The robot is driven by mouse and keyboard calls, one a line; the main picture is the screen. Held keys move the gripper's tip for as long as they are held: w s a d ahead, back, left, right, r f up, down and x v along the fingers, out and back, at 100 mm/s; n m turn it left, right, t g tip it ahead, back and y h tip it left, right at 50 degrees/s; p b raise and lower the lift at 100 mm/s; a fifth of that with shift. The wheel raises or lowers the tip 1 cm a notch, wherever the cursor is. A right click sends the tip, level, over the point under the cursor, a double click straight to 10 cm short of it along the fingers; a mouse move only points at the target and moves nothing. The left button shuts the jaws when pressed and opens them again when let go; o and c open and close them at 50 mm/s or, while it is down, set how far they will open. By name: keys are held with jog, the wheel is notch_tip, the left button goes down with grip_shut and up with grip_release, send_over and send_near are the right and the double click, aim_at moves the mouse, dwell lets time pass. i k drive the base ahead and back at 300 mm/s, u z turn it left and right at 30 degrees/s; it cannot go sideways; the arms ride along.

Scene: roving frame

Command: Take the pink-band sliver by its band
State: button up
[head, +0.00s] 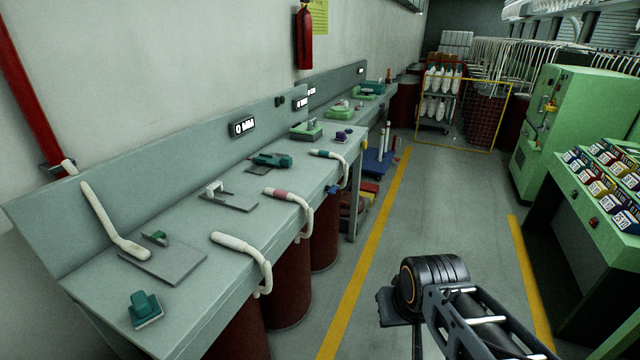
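The pink-band sliver (301,203) is a thick white rope lying on the grey bench. Its pink band (280,194) is on the part resting on the bench top, near the front edge. From there it bends over the edge and its free length hangs down in front. Part of my arm shows at the lower right, over the floor and well apart from the sliver. I cannot make out the fingers of my gripper in this view.
A plain white sliver (240,246) lies nearer on the bench and a teal-band one (325,154) farther along. Dark red drums (290,300) stand under the bench. The aisle (400,220) between yellow lines is clear. Green machines (553,130) stand on the right.

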aim_at(275, 193)
jog(key=z, duration=0.2)
jog(key=i, duration=0.8)
jog(key=u, duration=0.8)
jog(key=i, duration=0.65)
jog(key=u, duration=0.65)
